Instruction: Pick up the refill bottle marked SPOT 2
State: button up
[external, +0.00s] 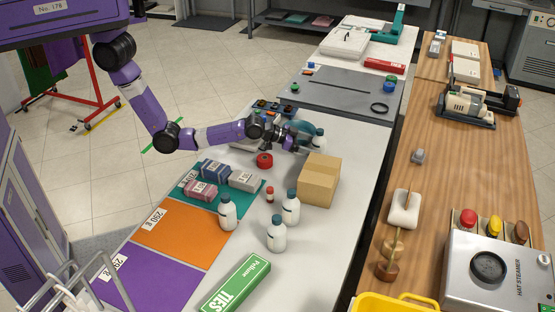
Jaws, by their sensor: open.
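Several white bottles with blue-teal caps stand upright on the light counter. One more bottle (318,141) stands behind the box, close to my gripper. No bottle marking can be read here, so I cannot tell which is SPOT 2. My gripper (299,141) is open at the far part of the counter, pointing right towards the far bottle. Whether it touches that bottle cannot be told.
A cardboard box (319,180) stands just in front of the far bottle. A red round item (265,161), a small red-capped bottle (270,195) and boxes on a teal mat (253,203) lie nearby. A green ties box (236,286) is at the front.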

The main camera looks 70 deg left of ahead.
aim_at(325, 149)
jog(key=shift+x, duration=2.75)
jog(key=shift+w+a+r, duration=0.15)
jog(key=shift+r, duration=0.05)
jog(key=shift+r, duration=0.1)
grip_shut()
